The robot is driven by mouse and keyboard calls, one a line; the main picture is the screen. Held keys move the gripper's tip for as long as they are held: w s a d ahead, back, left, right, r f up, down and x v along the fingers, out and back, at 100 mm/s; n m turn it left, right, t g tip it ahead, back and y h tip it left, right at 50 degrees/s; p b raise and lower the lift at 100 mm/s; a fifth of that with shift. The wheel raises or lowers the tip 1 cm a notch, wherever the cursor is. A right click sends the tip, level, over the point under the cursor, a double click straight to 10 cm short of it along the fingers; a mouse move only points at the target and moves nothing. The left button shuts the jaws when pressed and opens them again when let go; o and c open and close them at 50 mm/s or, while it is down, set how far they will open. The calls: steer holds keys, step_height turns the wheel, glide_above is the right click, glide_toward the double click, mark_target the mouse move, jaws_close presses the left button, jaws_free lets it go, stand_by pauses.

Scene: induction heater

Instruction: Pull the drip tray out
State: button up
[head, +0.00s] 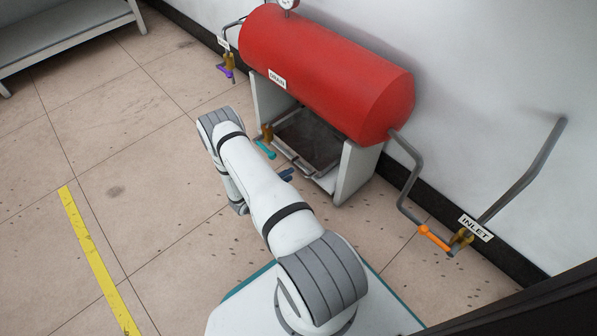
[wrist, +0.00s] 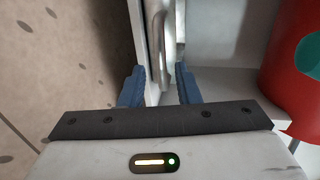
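The dark drip tray (head: 312,138) lies low under the red tank, between the two white supports. Its light metal handle bar (head: 290,158) runs along the front edge. My gripper (head: 287,174) is close in front of this edge, with its blue fingers partly hidden by my arm. In the wrist view my gripper (wrist: 159,76) is open, with a finger on each side and a gap between. The pale handle and edge (wrist: 163,50) show ahead, roughly in line with that gap. I cannot tell whether a finger touches them.
The red tank (head: 325,75) rests on white supports (head: 355,172) on both sides of the tray. A teal valve handle (head: 265,149) stands by the left support. An orange inlet valve handle (head: 434,238) is at the right. The tiled floor (head: 130,180) at the left is free.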

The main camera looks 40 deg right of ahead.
mark_target(299, 169)
steer(key=b+x, duration=0.2)
steer(key=x, duration=0.4)
jaws_close()
stand_by(0.5)
